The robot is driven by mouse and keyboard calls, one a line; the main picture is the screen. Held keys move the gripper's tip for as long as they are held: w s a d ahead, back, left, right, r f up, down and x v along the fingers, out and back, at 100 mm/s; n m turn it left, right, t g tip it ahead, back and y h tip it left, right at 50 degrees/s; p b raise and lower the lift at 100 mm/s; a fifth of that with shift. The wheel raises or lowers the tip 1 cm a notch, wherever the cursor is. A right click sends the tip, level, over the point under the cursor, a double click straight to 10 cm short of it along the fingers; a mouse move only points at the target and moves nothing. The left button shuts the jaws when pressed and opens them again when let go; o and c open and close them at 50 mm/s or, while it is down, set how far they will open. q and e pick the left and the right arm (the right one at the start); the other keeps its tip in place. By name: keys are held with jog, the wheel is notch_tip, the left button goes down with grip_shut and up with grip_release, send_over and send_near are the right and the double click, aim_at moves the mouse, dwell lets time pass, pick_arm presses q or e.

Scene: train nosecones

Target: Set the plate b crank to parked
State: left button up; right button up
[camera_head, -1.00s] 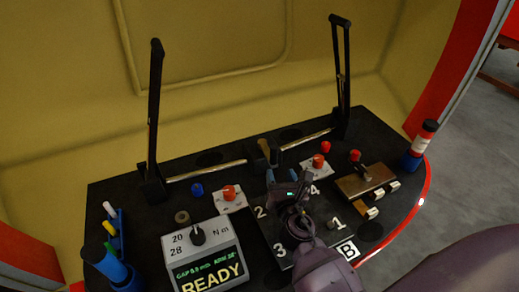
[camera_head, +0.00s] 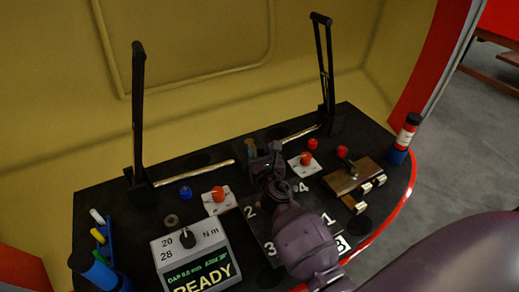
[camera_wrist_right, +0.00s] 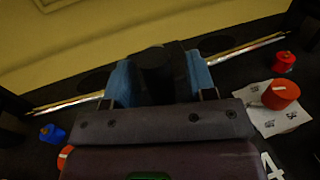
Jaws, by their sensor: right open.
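Plate B (camera_head: 327,213) is a dark plate on the black console, marked 1 to 4, with a white "B" tag at its near right corner. My right gripper (camera_head: 262,150) is at the plate's far edge, its forearm covering much of the plate's middle. In the right wrist view its two blue fingertips (camera_wrist_right: 161,80) are apart, with a dark round-topped post (camera_wrist_right: 155,62) between them. The post may be the crank's handle; I cannot tell whether the fingers touch it. The rest of the crank is hidden. My left gripper is not in view.
Two tall black levers (camera_head: 138,110) (camera_head: 325,65) stand at the back. Red knobs (camera_head: 218,193) (camera_head: 306,158) flank the gripper. A READY display box (camera_head: 195,255) is front left, a brown block with a lever (camera_head: 352,180) right. A blue knob (camera_head: 185,192) sits left.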

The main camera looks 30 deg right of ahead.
jog(key=shift+w+d, duration=0.25)
jog(key=shift+w, duration=0.45)
grip_shut()
